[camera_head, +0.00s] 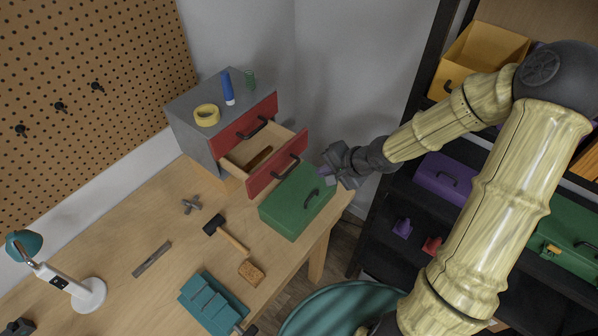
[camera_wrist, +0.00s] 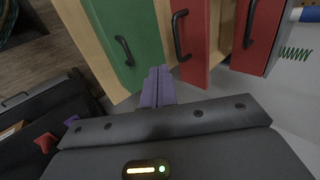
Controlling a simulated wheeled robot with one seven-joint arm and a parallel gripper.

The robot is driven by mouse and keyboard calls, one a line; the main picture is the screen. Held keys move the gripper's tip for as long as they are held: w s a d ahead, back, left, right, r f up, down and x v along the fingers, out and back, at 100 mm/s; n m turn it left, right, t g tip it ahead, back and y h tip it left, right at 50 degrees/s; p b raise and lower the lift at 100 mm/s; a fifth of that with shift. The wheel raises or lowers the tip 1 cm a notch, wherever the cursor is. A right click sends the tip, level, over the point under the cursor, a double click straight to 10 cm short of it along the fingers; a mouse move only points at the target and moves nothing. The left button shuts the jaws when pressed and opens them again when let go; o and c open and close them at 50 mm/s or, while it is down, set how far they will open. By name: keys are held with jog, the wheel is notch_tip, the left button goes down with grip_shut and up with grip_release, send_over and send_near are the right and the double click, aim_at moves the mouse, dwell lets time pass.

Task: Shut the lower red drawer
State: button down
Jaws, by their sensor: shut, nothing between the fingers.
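The lower red drawer (camera_head: 277,164) of the small grey cabinet (camera_head: 190,122) is pulled out, and a brown item lies inside it. Its red front with a black handle also shows in the wrist view (camera_wrist: 194,62). The upper red drawer (camera_head: 250,124) looks shut. My gripper (camera_head: 327,174) is to the right of the lower drawer's front, near the green box. In the wrist view its purple fingertips (camera_wrist: 158,86) are together with nothing between them, close to the bottom of the lower drawer's front. I cannot tell whether they touch it.
A green box (camera_head: 297,203) with a black handle stands right beside the open drawer. Yellow tape (camera_head: 207,115) and a blue tube (camera_head: 227,89) are on the cabinet. A hammer (camera_head: 224,234) lies on the wooden table (camera_head: 125,225). A dark shelf (camera_head: 395,215) stands at right.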

jog(key=w+a+r+x, duration=0.1)
jog(key=x, duration=0.9)
jog(key=shift+a+r+b, duration=0.2)
jog(key=shift+r+b, duration=0.1)
jog(key=shift+w, duration=0.15)
